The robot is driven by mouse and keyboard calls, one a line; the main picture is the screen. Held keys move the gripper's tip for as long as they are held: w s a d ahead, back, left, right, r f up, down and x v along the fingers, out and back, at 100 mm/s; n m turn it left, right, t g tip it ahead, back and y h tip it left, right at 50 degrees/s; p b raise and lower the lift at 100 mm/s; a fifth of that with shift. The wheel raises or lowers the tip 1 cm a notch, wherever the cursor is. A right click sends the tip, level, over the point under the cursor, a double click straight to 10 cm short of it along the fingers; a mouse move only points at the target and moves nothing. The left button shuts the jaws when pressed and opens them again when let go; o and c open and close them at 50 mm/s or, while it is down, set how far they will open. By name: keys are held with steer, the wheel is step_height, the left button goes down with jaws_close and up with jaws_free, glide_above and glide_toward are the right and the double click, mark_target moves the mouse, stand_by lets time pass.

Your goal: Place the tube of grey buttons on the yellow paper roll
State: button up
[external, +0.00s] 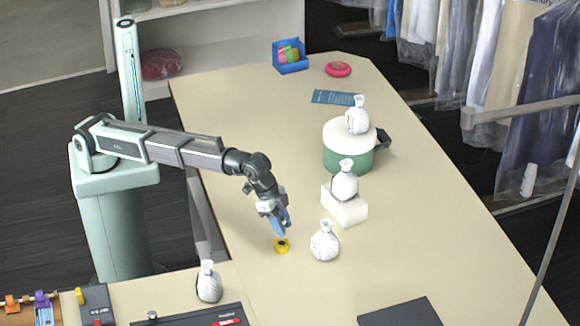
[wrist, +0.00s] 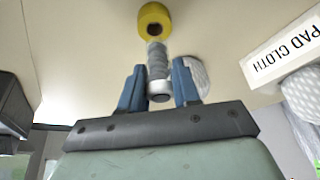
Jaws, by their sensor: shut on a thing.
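The tube of grey buttons (wrist: 157,62) is between the blue fingertips of my gripper (wrist: 159,88) in the wrist view, with a pale band and a dark round end near the fingers. My gripper (external: 281,224) is shut on it. In the external view the tube is too small and hidden to make out. The yellow paper roll (wrist: 154,20) lies beyond the far end of the tube in the wrist view. In the external view the roll (external: 282,246) sits on the table just below my fingertips. I cannot tell whether tube and roll touch.
A dark flat panel (external: 400,313) lies at the front. The table's middle front is clear.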

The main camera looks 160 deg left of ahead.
steer(key=shift+f, duration=1.4)
steer(key=shift+f, duration=0.1)
steer(key=o, duration=1)
steer(key=shift+o, duration=0.2)
steer(key=v, duration=1.2)
